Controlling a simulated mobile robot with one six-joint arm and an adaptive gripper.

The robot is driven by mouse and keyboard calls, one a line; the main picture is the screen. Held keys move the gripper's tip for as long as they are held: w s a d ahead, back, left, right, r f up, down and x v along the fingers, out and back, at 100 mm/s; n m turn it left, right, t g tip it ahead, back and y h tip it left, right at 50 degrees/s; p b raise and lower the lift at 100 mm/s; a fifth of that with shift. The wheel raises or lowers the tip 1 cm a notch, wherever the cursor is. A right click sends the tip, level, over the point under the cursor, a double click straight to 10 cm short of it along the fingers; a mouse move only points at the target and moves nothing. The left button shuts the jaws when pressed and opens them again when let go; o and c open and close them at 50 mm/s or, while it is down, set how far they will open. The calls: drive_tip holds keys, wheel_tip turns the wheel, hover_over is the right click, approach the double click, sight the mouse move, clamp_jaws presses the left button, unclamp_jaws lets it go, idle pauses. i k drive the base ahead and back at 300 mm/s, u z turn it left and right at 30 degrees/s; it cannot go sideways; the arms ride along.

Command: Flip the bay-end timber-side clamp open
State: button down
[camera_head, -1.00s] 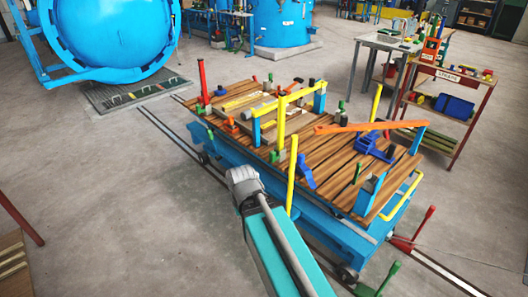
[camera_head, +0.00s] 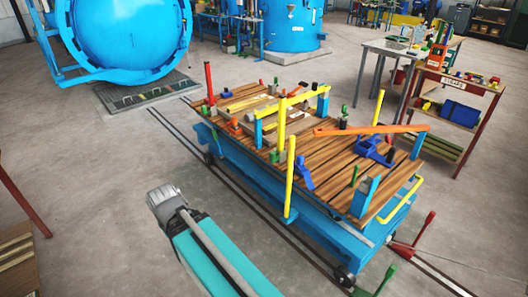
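A blue rail cart (camera_head: 330,235) with a plank deck (camera_head: 325,170) stands mid-view. Several small clamps and levers stand on it. A red upright post (camera_head: 209,84) and an orange clamp (camera_head: 236,127) are at its far left. A green lever (camera_head: 274,156) is at the near edge and a blue clamp (camera_head: 374,150) near the right end. Pale timber pieces (camera_head: 243,103) lie at the far-left end. I cannot tell which clamp is the bay-end timber-side one, or whether it is open. My teal arm shows at the bottom, left of the cart; my gripper fingers do not show.
Yellow bars (camera_head: 290,175) and a long orange bar (camera_head: 370,130) rise above the deck. The blue autoclave (camera_head: 125,40) is at the back left. A red-framed shelf (camera_head: 458,105) and a table (camera_head: 400,48) stand right. Floor left of the cart is clear.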

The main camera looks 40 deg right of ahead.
sight(273, 158)
drive_tip(key=u, duration=1)
drive_tip(key=k, duration=0.6)
drive_tip(key=z, duration=1.25)
drive_tip(key=i, duration=0.15)
drive_tip(key=z, duration=0.45)
